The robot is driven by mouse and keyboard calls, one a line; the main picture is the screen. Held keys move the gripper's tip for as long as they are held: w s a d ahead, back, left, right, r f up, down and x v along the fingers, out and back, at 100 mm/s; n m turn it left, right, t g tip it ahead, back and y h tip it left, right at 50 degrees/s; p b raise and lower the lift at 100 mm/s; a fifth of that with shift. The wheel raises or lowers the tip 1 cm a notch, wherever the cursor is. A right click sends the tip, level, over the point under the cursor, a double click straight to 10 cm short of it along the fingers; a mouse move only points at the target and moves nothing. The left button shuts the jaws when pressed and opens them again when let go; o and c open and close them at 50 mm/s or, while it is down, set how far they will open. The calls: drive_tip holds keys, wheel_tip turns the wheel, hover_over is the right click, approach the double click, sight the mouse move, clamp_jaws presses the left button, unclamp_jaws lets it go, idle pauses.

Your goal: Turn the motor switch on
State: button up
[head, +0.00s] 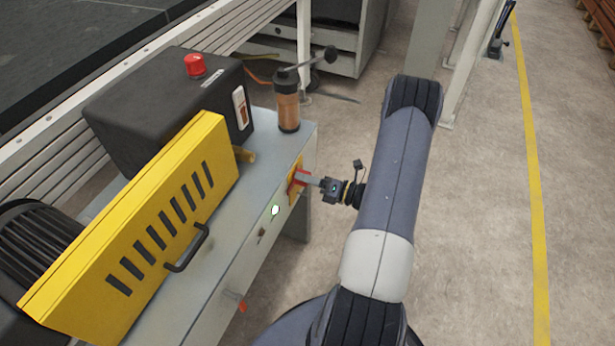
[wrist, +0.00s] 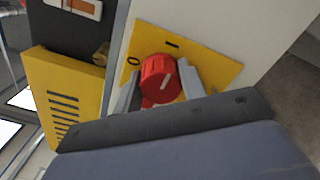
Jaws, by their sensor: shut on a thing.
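The motor switch is a red rotary knob (wrist: 158,76) on a yellow plate (wrist: 215,68) marked O and I. The pale line on the knob's face is tilted, its upper end leaning right, roughly toward the I side. In the head view the yellow plate (head: 296,183) is on the front of the grey machine cabinet, with the red knob largely hidden. My gripper (head: 308,179) reaches the knob from the right. In the wrist view its two grey fingers (wrist: 160,90) stand on either side of the knob and are shut on it.
An orange-red handle (head: 236,299) sticks out lower on the cabinet. A yellow guard (head: 150,230) with a dark handle, a red emergency button (head: 194,66) and a brown cylinder (head: 288,105) are above. Open floor lies to the right.

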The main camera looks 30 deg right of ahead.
idle(0.4)
drive_tip(key=o, duration=1)
drive_tip(key=v, duration=1.1)
drive_tip(key=shift+w, duration=0.1)
drive_tip(key=x, duration=1.1)
